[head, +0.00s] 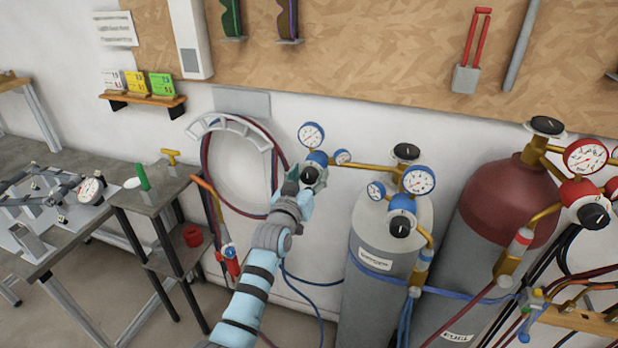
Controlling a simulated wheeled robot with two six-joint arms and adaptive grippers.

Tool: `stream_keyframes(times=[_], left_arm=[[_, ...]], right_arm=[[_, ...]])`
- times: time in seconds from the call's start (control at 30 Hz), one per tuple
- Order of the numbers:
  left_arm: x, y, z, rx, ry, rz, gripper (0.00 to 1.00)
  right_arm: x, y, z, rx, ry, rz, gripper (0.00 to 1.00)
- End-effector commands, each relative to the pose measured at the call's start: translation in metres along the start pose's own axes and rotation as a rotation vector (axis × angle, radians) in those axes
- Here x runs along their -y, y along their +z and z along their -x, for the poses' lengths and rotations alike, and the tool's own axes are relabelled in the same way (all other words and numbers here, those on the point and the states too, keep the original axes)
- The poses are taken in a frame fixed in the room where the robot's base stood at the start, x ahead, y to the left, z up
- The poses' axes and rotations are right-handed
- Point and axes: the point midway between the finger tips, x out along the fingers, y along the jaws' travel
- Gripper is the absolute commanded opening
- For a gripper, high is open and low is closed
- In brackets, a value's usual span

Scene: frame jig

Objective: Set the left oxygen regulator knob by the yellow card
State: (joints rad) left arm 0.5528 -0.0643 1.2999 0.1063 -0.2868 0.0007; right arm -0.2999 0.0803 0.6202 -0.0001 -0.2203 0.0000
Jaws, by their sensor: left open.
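The left oxygen regulator (317,157) is blue with a brass pipe and two gauges, and is mounted in front of the white wall. Its dark knob (310,175) shows between the fingers of my left gripper (307,183). The gripper is open, with its fingers around or just in front of the knob; I cannot tell whether they touch it. A large white gauge (311,135) sits just above. The yellow card (136,83) stands on a small wall shelf between a white card (114,82) and a green card (161,86). Its print is too small to read. My right gripper is out of view.
A grey cylinder (369,296) with its own blue regulator (402,205) stands right of my arm. A red-topped cylinder (505,200) is further right. A coiled hose (205,150) hangs behind my gripper. A workbench (75,238) is at left.

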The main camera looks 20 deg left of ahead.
Motion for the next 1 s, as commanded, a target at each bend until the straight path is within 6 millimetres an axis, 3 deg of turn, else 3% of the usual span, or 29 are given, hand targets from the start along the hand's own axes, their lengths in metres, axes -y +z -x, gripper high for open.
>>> stream_keyframes(times=[0.17,0.4,0.47,0.77,1.0], left_arm=[[-0.0001,-0.0005,0.0002,0.0,0.0,0.0,0.51],[-0.0002,-0.0004,0.0004,-0.001,0.0,0.0,0.13],[-0.0002,-0.0005,0.0004,-0.001,0.0,0.0,0.06],[-0.0002,-0.0003,0.0005,-0.001,0.0,-0.034,0.06],[-0.0004,-0.0002,0.0005,-0.001,0.0,-0.154,0.06]], right_arm=[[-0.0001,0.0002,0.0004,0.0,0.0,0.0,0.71],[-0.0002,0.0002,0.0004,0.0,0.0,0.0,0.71],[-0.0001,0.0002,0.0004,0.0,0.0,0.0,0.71],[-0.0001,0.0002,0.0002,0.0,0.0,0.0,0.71],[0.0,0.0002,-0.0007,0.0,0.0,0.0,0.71]])
